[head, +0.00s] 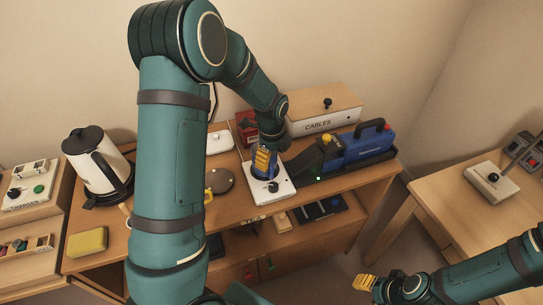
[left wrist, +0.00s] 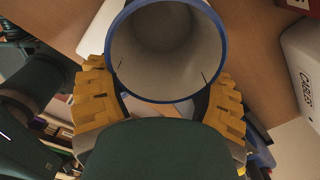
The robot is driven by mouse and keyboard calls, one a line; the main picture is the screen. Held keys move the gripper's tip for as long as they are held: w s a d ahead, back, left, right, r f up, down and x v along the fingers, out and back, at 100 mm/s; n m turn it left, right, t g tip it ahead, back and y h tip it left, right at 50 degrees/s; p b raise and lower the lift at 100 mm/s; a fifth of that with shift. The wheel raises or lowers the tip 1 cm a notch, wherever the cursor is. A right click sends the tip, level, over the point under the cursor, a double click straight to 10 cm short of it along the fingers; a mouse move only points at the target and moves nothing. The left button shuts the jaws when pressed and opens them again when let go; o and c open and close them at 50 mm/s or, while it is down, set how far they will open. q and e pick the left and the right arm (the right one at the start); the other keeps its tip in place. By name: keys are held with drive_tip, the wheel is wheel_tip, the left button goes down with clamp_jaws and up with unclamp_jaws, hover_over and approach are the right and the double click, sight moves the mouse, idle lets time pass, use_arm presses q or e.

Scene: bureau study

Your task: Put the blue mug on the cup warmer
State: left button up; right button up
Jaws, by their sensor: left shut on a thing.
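The blue mug (head: 260,174) is between the yellow fingers of my left gripper (head: 263,158), over the white cup warmer (head: 283,190), a flat unit with a black knob at its front. The head view does not settle whether the mug's base touches the warmer. In the left wrist view, the blue-rimmed mug (left wrist: 165,50) shows its pale, empty inside, with a finger of the left gripper (left wrist: 160,100) on each side. My right gripper (head: 365,283) is low at the right, away from the desk; its finger gap is unclear.
A round dark disc (head: 219,181) lies left of the warmer. A black tray with a blue tool (head: 358,148) is to its right, and a CABLES box (head: 325,112) stands behind. A kettle (head: 95,163) and yellow sponge (head: 87,242) are at the left. My left arm hides part of the desk.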

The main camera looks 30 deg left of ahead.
use_arm(q)
drive_tip(key=o, duration=1.3)
drive_tip(key=shift+f, duration=0.15)
drive_tip(key=shift+c, duration=0.2)
drive_tip(key=shift+r, duration=0.25)
wheel_tip(320, 180, up, 12)
drive_tip(key=p, duration=0.2)
drive_tip(key=shift+s, duration=0.15)
drive_tip(key=shift+f, duration=0.1)
